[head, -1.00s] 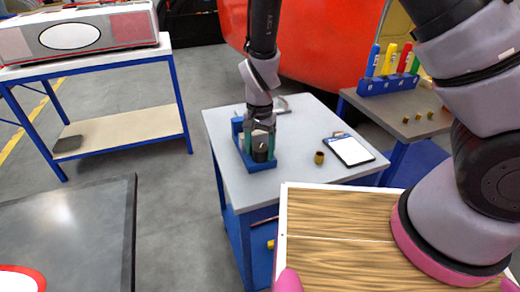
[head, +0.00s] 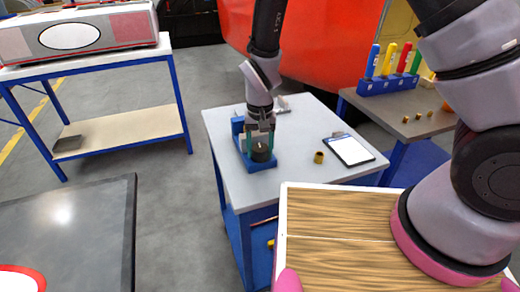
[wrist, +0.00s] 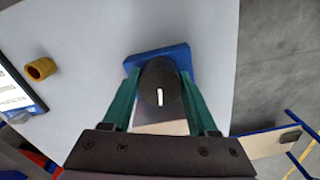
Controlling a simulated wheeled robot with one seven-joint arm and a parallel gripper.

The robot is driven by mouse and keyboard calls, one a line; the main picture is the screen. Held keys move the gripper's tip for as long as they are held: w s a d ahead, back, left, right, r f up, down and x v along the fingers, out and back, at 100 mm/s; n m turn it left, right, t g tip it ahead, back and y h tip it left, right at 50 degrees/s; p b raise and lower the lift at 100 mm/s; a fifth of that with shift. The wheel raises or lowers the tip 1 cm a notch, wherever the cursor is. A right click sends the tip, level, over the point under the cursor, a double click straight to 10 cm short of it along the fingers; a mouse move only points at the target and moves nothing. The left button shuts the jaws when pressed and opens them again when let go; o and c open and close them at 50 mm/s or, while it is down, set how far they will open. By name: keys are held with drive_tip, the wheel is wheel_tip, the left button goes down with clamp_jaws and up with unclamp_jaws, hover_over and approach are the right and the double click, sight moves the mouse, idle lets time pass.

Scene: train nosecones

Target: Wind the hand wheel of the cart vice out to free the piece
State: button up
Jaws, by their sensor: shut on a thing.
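The cart vice (head: 240,128) is a blue block on the grey cart top, with its front end also showing in the wrist view (wrist: 160,56). Its hand wheel (wrist: 160,84) is a dark round knob with a white mark, which points toward my gripper's body in the wrist view. My gripper (head: 260,150) reaches down from above with its green fingers on either side of the wheel, shut on it. In the wrist view the fingers (wrist: 158,92) touch the wheel's two sides. The piece in the vice is hidden or cannot be made out; a pale block shows below the wheel.
A brass bushing (head: 319,157) and a clipboard (head: 349,150) lie on the cart top (head: 290,170) right of the vice. A side bench holds coloured-handled tools in a blue rack (head: 388,86). A wooden-topped surface (head: 335,220) is in front of me.

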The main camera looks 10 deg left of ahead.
sight(260, 148)
drive_tip(key=o, duration=1.1)
wheel_tip(260, 148, up, 11)
drive_tip(key=shift+s+f, duration=0.1)
drive_tip(key=shift+f, duration=0.05)
